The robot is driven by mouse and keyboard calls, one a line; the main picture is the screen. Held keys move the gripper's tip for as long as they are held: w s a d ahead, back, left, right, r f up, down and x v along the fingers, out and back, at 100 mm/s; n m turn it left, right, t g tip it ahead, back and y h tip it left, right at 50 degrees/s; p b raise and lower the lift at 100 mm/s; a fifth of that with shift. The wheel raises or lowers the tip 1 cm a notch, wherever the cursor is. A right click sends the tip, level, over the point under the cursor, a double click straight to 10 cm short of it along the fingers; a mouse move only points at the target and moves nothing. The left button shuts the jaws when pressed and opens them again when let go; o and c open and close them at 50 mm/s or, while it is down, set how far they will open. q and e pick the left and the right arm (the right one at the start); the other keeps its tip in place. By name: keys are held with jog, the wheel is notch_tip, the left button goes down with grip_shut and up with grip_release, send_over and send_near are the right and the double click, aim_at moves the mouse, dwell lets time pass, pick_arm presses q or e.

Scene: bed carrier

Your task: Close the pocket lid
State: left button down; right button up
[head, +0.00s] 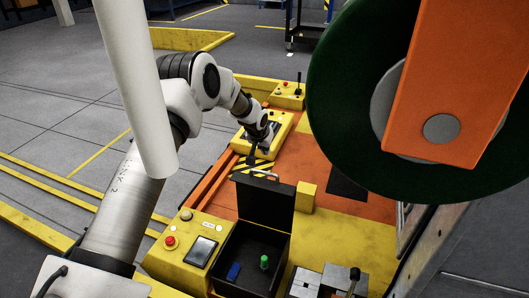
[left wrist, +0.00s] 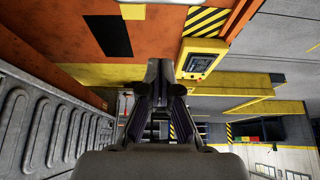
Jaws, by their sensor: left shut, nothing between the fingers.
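The black pocket (head: 242,284) stands open at the front of the yellow and orange carrier in the head view. Its lid (head: 264,202) is raised roughly upright at the pocket's far side, with a pale handle (head: 262,174) along its top edge. A blue piece (head: 233,271) and a green piece (head: 264,262) lie inside. My left gripper (head: 253,158) is beyond the lid, close to the far side of its top edge; contact cannot be told. It is shut and empty, and its fingers also show in the left wrist view (left wrist: 160,66). My right gripper is not in view.
A control panel with a red button (head: 170,242) and screen (head: 201,251) is left of the pocket. Grey blocks (head: 305,284) and a lever (head: 354,276) are to its right. A large green and orange wheel (head: 350,100) fills the upper right.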

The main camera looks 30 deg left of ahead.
pick_arm(q)
notch_tip(320, 180, down, 7)
jog(key=b, duration=0.2)
jog(key=shift+s, duration=0.4)
jog(key=shift+d+r, duration=0.1)
jog(key=shift+r, duration=0.05)
